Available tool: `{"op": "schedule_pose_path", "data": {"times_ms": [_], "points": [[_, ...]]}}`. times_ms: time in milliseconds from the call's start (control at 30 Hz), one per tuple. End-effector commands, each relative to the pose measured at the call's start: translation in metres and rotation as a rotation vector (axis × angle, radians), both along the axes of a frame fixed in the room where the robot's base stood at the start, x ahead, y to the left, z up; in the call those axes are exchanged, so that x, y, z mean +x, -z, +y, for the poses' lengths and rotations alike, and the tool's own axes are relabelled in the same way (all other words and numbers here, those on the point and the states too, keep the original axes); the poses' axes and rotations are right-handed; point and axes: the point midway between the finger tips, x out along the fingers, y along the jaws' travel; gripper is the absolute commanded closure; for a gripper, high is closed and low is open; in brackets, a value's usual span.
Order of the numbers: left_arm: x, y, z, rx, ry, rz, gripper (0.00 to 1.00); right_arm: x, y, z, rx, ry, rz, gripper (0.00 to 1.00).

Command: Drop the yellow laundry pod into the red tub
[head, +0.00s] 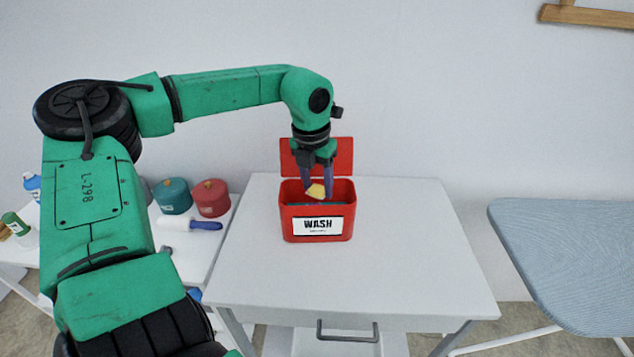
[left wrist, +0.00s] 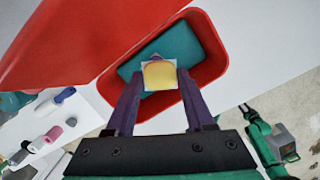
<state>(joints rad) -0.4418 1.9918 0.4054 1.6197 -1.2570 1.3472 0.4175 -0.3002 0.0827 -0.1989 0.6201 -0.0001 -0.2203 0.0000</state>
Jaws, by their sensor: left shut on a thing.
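The red tub (head: 288,225) stands on the white table with its lid raised at the back and a WASH label on its front. It also shows in the left wrist view (left wrist: 212,42), with a teal surface inside. My left gripper (head: 317,190) points down over the open tub. In the left wrist view its purple fingers (left wrist: 160,88) are shut on the yellow laundry pod (left wrist: 159,75). The pod (head: 316,191) is at the level of the tub's opening, above the teal inside. My right gripper is not in the head view.
The white table (head: 400,250) is clear around the tub. An ironing board (head: 570,255) stands at the right. At the left, a lower surface holds a teal canister (head: 173,196), a red canister (head: 211,198) and a lint roller (head: 190,224).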

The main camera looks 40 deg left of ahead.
Motion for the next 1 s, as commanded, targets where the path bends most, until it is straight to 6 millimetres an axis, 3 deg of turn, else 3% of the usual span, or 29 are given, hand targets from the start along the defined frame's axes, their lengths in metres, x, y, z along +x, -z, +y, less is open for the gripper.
{"op": "schedule_pose_path", "data": {"times_ms": [33,100,400,533,667,900,1000], "points": [[0.000,0.000,0.000,0.000,0.000,0.000,0.39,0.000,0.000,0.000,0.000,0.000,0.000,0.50],[0.000,-0.001,0.000,0.000,0.000,0.000,0.12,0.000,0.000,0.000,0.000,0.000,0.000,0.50],[0.000,-0.001,0.000,0.000,0.000,0.000,0.12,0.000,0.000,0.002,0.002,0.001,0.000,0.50],[-0.001,-0.012,0.000,0.000,0.000,-0.002,0.12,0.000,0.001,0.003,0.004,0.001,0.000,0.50],[-0.005,-0.043,-0.001,0.002,0.000,-0.006,0.12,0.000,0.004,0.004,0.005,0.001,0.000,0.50],[-0.016,-0.114,-0.003,0.003,-0.002,-0.003,0.12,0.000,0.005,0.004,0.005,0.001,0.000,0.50],[-0.019,-0.133,-0.004,0.002,-0.001,-0.001,0.12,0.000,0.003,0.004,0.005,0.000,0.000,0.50]]}}
